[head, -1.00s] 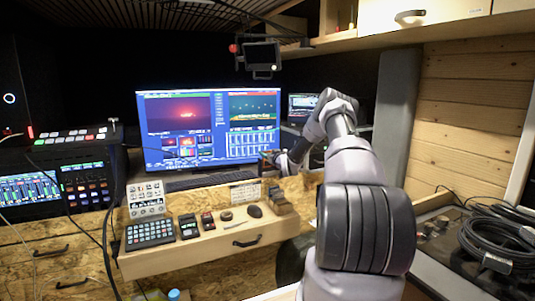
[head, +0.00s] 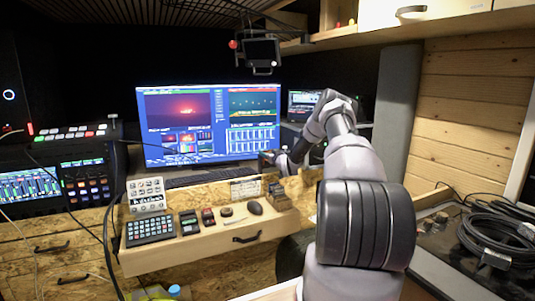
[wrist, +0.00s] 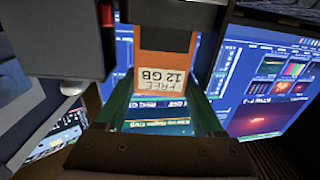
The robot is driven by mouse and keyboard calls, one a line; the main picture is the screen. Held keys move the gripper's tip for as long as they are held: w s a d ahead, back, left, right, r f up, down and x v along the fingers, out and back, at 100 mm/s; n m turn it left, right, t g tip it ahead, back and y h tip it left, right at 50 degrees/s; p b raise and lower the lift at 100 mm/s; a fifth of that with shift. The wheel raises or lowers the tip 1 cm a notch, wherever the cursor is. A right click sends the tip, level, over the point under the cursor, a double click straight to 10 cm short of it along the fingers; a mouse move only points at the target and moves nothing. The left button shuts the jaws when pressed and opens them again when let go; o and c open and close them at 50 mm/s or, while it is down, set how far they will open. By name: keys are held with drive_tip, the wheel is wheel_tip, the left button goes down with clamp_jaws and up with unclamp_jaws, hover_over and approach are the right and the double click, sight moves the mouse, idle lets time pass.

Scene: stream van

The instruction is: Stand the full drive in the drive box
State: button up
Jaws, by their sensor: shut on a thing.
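My gripper (wrist: 165,88) is shut on an orange drive (wrist: 165,40). Its pale label (wrist: 167,80), upside down in the wrist view, reads "FREE 12 GB". The drive's far end is hidden behind a dark block in that view. In the head view my gripper (head: 279,160) is small, in front of the monitor's lower right corner, above the counter. A dark and tan stepped holder (head: 278,196) stands at the right end of the counter shelf, just below my gripper. I cannot tell for certain whether it is the drive box.
The wooden shelf (head: 190,258) carries a keypad (head: 150,230), small devices and a mouse (head: 255,208). A monitor (head: 208,125) stands behind. In the wrist view dark blocks (wrist: 50,45) crowd the upper left and top. Coiled cables (head: 500,235) lie at right.

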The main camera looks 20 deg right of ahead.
idle(0.3)
drive_tip(key=shift+r, duration=1.15)
drive_tip(key=shift+r, duration=0.1)
